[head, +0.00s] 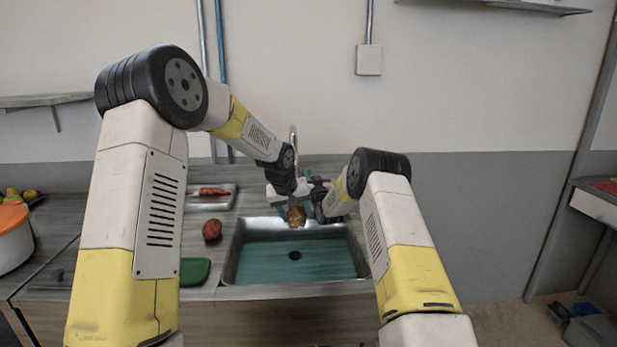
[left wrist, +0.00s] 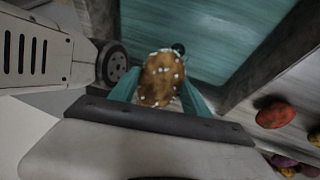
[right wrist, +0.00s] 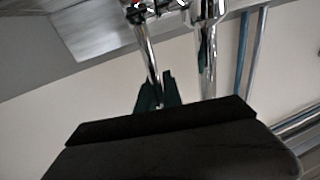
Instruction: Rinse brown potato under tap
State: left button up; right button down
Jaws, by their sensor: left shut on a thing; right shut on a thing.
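The brown potato (head: 296,215) is over the back edge of the sink (head: 232,262). In the left wrist view the potato (left wrist: 158,82) has white specks on it and sits between the teal fingers of my left gripper (left wrist: 160,92), which is shut on it. In the head view my left gripper (head: 294,203) is partly hidden by the arms. The chrome tap (head: 293,140) rises behind. In the right wrist view my right gripper (right wrist: 158,98) is shut on a thin chrome rod, the tap lever (right wrist: 147,58), beside the thicker tap body (right wrist: 206,55). I cannot make out running water.
A red potato (head: 212,229) lies on the counter left of the sink. Behind it is a tray (head: 222,203) with a carrot (head: 208,192). A green board (head: 195,271) is at the front, and a white pot (head: 14,245) stands far left. The sink basin looks empty.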

jog(key=c, duration=1.5)
grip_release()
jog(key=v, duration=0.7)
jog(key=shift+s, duration=0.25)
jog(key=shift+f, duration=0.15)
